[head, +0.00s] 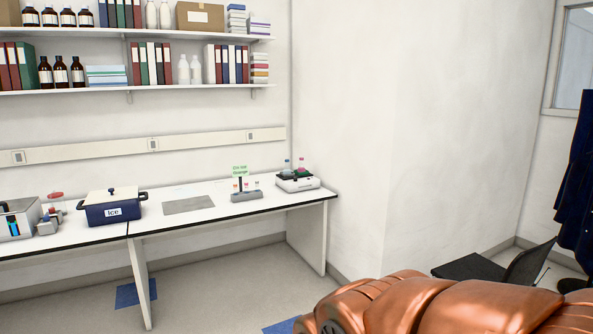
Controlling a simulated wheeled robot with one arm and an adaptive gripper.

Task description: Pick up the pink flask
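On the right end of the white bench, a small white device (298,184) with a dark top carries small flasks. One flask (302,164) there has a reddish or pink tint, and a bluish one (287,165) stands to its left. They are too small for me to be sure which is the pink flask. My gripper is not in view. Only a copper-coloured part of my own body shows at the bottom right, far from the bench.
The bench (164,217) also holds a blue ice box (112,212), a grey mat (188,205), a grey rack (246,195) of small vials with a green sign (240,170), and equipment (18,222) at left. A black chair (500,267) stands at right.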

